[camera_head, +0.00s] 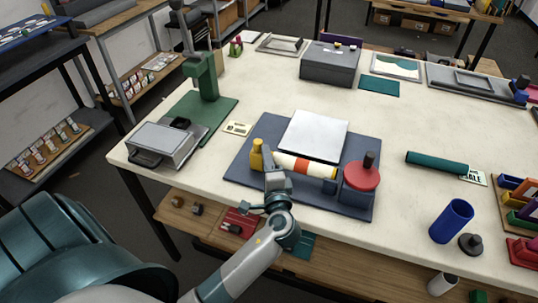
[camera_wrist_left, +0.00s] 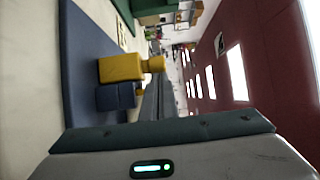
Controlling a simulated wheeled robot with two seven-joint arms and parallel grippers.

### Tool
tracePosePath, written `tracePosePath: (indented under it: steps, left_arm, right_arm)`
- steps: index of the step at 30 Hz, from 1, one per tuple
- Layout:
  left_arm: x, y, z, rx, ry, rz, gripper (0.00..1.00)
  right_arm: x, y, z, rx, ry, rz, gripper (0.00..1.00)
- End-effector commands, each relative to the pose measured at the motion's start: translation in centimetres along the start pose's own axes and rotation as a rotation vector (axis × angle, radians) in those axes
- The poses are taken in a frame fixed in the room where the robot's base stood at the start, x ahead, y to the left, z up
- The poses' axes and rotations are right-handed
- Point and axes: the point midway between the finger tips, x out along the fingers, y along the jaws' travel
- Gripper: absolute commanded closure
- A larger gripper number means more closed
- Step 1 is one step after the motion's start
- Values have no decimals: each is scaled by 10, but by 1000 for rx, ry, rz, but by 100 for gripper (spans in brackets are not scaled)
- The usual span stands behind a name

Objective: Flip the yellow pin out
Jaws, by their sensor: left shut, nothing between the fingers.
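The yellow pin (camera_head: 257,156) stands upright at the left end of a white roller with orange and yellow bands (camera_head: 305,167), on a dark blue base (camera_head: 240,168). In the left wrist view the yellow pin (camera_wrist_left: 121,67) shows sideways, beside a blue block (camera_wrist_left: 116,97). My left gripper (camera_head: 271,166) is shut and empty, close to the right of the pin and in front of the roller's left end. I cannot tell whether it touches the pin. My right gripper is not in view.
A white plate (camera_head: 314,135) lies behind the roller. A red disc with a black knob (camera_head: 361,176) stands at the roller's right end. A green press (camera_head: 204,80) and a grey box (camera_head: 165,145) stand left. A blue cup (camera_head: 451,221) stands right.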

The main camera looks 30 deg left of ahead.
Motion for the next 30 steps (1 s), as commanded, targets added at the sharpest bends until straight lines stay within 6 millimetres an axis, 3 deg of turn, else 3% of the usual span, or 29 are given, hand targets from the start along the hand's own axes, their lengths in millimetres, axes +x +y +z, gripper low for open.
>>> tracePosePath:
  steps: [5,12,30]
  left_arm:
    - [1,0,2,1,-1,0,100]
    - [15,-1,26,0,-3,-1,100]
    - [20,-1,25,0,-3,-3,100]
  right_arm:
    - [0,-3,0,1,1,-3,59]
    - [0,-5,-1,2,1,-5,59]
    - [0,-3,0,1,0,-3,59]
